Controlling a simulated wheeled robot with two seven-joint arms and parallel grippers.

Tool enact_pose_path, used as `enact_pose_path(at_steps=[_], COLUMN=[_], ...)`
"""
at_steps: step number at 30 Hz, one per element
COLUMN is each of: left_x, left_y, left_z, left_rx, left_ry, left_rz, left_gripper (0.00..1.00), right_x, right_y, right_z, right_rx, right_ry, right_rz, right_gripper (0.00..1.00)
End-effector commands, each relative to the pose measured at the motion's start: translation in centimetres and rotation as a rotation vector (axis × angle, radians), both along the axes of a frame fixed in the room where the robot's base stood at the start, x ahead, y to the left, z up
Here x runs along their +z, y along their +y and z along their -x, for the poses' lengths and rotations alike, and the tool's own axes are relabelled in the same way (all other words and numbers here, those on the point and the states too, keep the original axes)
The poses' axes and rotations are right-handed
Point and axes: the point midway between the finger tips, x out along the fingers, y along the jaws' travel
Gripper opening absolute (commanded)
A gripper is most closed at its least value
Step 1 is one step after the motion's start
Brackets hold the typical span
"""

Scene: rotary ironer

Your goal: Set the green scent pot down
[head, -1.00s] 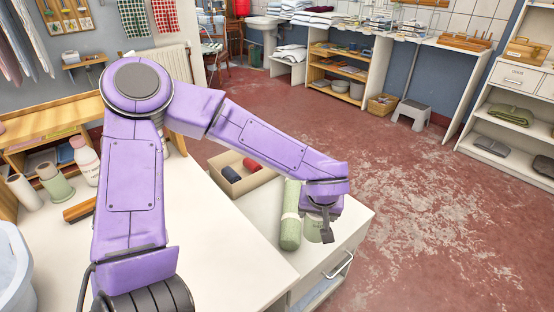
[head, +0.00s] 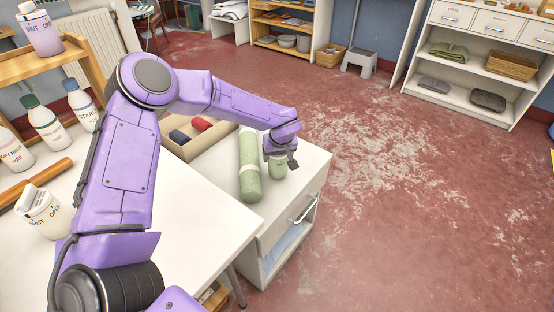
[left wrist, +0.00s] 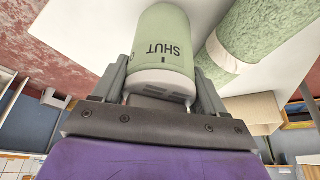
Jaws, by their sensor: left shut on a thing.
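The green scent pot (head: 277,170) is beside the green roll (head: 249,170), over the white cabinet top (head: 225,214) near its right edge. My left gripper (head: 279,153) is shut on it from above. In the left wrist view the pot (left wrist: 163,33) shows a pale green body with the word SHUT upside down and a white vented part between the fingers (left wrist: 163,85). The pot's far end is against the white surface in that picture; I cannot tell whether it touches. My right gripper is out of view.
Several bottles (head: 47,122) and a white tub (head: 42,212) stand on the left worktop. The cabinet's right edge drops to the red floor (head: 420,190).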

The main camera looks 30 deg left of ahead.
Motion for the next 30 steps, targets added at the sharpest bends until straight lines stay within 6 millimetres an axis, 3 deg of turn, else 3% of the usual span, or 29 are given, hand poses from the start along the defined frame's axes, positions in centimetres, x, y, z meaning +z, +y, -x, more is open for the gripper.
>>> enact_pose_path(at_steps=[2, 12, 13, 15, 25, 30], left_x=[-1.6, -1.9, -1.9, -1.9, -1.5, 1.9], left_y=[0.0, 0.0, 0.0, 0.0, 0.0, -1.0], left_z=[0.1, 0.0, 0.1, 0.0, 0.0, 0.9], left_rx=[0.001, 0.001, 0.001, 0.001, 0.001, 0.0], left_ry=[0.002, 0.0, 0.0, 0.0, -0.002, -0.003], left_rz=[-0.001, 0.001, 0.001, 0.0, 0.0, 0.002], left_gripper=[0.35, 0.35, 0.78, 0.97, 0.97, 0.97], right_x=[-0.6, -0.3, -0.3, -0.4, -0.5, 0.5], right_y=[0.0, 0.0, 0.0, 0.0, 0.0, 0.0], right_z=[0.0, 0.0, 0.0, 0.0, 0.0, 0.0], right_rx=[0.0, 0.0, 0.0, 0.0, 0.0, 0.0], right_ry=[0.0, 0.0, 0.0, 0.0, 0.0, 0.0], right_rz=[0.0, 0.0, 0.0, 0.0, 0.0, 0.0], right_gripper=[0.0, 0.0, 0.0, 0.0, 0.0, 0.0])
